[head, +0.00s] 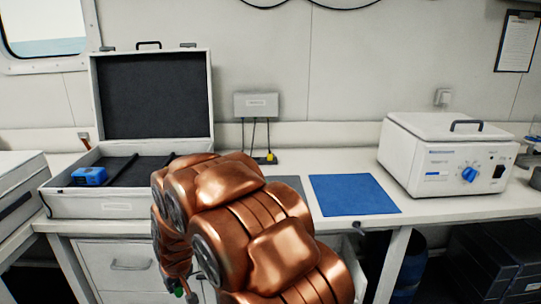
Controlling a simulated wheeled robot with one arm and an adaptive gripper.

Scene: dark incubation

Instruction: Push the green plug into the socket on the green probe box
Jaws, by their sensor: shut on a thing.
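A small green piece, which looks like the green plug (179,292), shows at the bottom edge in the head view, beside dark finger parts of my gripper (187,294). My gripper hangs low in front of the drawers, below the counter top, and is shut on it. Most of the gripper is cut off by the frame or hidden by my copper arm. I cannot make out the green probe box or its socket; my arm covers part of the counter.
An open case (115,206) holds a blue box (90,176). A yellow plug (270,158) lies below a wall box (256,104) with several cables. A blue mat (353,195) lies on the counter (455,204), left of a white incubator (440,155).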

